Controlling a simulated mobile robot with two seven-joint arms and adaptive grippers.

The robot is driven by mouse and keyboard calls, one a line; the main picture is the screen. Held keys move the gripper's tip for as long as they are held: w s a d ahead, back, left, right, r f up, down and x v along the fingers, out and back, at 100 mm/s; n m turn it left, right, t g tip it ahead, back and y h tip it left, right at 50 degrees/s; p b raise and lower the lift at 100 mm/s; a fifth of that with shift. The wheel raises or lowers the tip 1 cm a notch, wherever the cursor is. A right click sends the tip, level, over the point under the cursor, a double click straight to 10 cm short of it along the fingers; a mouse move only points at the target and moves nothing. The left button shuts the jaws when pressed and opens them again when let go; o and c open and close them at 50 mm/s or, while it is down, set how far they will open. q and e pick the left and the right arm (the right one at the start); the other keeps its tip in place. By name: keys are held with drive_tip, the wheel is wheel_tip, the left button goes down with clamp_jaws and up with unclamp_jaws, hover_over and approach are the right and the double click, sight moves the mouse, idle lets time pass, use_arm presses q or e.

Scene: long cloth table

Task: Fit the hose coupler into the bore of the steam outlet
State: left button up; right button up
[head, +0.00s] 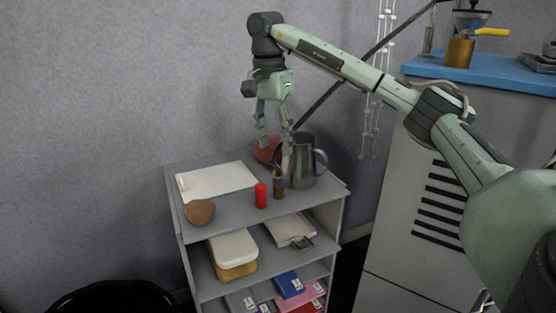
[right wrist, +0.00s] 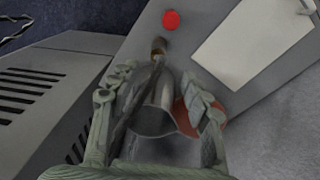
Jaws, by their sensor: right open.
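My right gripper (head: 276,142) hangs over the back right of the shelf's grey top, fingers spread and empty. Below it a small brown cylinder with a pale, narrow upper part (head: 279,186) stands beside a grey metal pitcher (head: 302,162). In the right wrist view a thin dark piece with a brown end (right wrist: 158,46) reaches down between the open fingers (right wrist: 158,100), over the pitcher (right wrist: 152,121). I cannot tell whether the fingers touch anything. Nothing is clearly recognisable as the hose coupler or the steam outlet. My left gripper is not in view.
A red cylinder (head: 261,196), a brown rounded object (head: 199,212), a white board (head: 217,181) and a reddish round object (head: 266,150) share the shelf top. Lower shelves hold boxes and books.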

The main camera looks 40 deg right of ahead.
sight(278, 180)
wheel_tip(278, 180, down, 3)
drive_tip(key=m+p, duration=0.1)
drive_tip(key=m, duration=0.3)
drive_tip(key=shift+a+m+h, duration=0.15)
drive_tip(key=shift+m+h, duration=0.15)
drive_tip(key=shift+m, duration=0.1)
drive_tip(key=shift+f, duration=0.4)
drive_tip(key=f, duration=0.7)
drive_tip(key=shift+s+d, duration=0.35)
drive_tip(key=shift+d, duration=0.05)
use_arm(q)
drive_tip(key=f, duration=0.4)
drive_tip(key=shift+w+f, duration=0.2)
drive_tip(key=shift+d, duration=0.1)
use_arm(e)
clamp_jaws()
